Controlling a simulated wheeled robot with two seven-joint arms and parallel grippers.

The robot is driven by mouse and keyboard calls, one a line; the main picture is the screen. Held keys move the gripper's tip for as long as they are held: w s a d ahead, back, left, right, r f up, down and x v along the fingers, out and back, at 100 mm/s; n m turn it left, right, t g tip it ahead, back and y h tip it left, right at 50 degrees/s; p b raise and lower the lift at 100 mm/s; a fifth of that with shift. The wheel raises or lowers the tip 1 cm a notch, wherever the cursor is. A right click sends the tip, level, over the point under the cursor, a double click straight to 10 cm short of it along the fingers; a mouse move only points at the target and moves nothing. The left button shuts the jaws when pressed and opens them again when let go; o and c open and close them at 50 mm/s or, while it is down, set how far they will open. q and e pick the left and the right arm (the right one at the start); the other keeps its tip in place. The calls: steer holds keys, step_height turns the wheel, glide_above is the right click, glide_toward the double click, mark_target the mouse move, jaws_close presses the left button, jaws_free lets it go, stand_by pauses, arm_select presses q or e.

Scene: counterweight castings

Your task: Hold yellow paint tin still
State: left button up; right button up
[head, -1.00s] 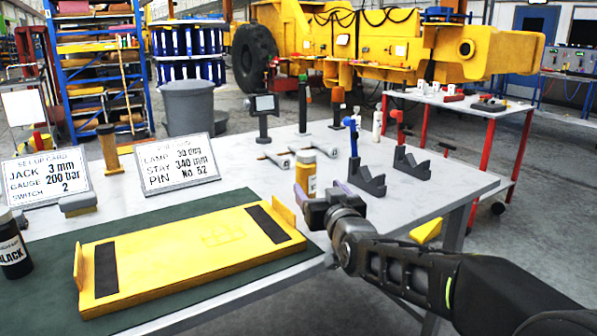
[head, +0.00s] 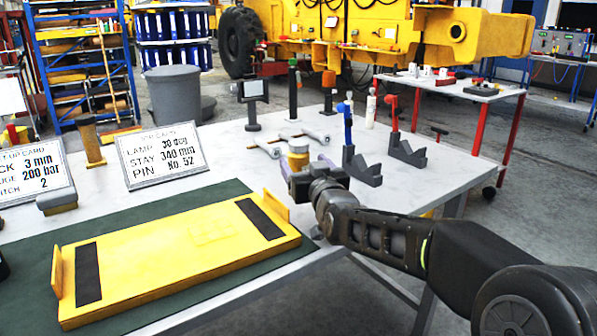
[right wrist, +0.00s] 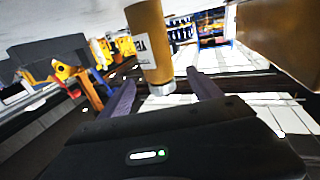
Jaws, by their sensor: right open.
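The yellow paint tin (head: 298,155) stands on the grey table, its lower part hidden behind my right gripper (head: 306,167) in the head view. The right gripper is open, with its purple fingers on either side of the tin's lower part. In the right wrist view the tin (right wrist: 150,42) shows large and tilted in the picture, with part of a white label. Its near end lies between the two spread fingers of the gripper (right wrist: 162,85), with gaps beside it. I cannot tell whether either finger touches it. My left gripper is not in view.
A yellow plate fixture (head: 185,256) lies on a green mat (head: 40,255) to the left. Dark V-shaped stands (head: 362,168) are close right of the tin. Rods (head: 300,132) lie behind it. A white card (head: 162,155) stands to the left.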

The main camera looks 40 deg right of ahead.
mark_target(302, 159)
steer(key=shift+w, duration=0.15)
steer(key=shift+x, duration=2.6)
steer(key=shift+r, duration=0.1)
jaws_close()
